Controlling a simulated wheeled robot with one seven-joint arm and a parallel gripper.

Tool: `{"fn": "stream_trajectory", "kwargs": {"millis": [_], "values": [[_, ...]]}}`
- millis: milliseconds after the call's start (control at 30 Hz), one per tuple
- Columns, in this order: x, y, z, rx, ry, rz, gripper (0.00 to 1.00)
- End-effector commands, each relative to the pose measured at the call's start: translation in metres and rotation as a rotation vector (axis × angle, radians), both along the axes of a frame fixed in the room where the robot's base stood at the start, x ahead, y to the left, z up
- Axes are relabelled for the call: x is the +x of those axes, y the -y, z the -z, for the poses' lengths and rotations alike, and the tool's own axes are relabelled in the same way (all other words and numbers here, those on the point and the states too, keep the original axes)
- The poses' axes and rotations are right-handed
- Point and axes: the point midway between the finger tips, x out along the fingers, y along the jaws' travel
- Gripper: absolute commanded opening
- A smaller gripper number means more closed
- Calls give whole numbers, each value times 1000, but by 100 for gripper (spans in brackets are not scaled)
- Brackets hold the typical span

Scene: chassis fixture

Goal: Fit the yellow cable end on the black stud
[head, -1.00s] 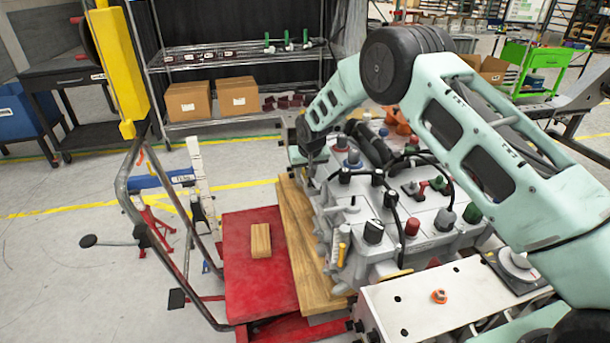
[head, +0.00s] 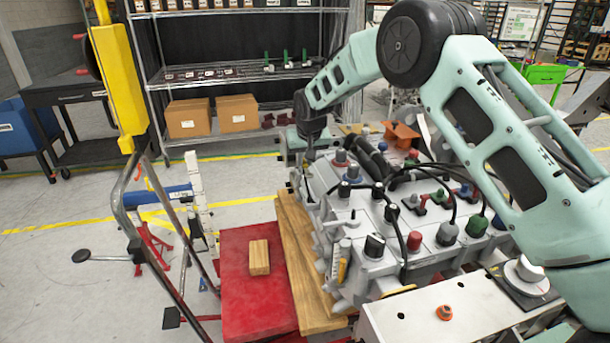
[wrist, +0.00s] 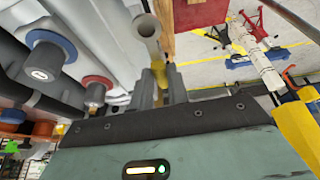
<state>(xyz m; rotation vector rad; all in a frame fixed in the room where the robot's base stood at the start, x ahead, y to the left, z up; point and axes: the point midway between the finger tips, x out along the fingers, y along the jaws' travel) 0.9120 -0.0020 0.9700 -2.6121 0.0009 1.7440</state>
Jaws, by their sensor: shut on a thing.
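My gripper (wrist: 160,85) is shut, with a small bit of yellow showing between its fingers in the wrist view; this appears to be the yellow cable end (wrist: 161,86), mostly hidden by the fingers. In the head view my gripper (head: 311,153) hangs over the far left corner of the grey chassis (head: 335,222). Several black-topped posts stand on the chassis, one of them a large black knob (head: 375,245). I cannot tell which is the black stud. An open grey tube (wrist: 147,27) stands just beyond the fingertips in the wrist view.
A blue-collared post (wrist: 48,50) and a red-collared post (wrist: 97,88) stand left of the fingers. Dark cables cross the chassis top. A wooden block (head: 259,257) lies on a red platform (head: 245,300) to the left. A yellow upright (head: 118,80) stands further left.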

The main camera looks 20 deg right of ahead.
Motion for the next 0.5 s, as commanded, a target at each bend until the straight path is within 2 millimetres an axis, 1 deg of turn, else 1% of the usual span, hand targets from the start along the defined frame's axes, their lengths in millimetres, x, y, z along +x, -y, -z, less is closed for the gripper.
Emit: {"fn": "stream_trajectory", "kwargs": {"millis": [133,500], "values": [[0,0,-9,0,0,0,0],[0,0,-11,0,0,-1,0]]}}
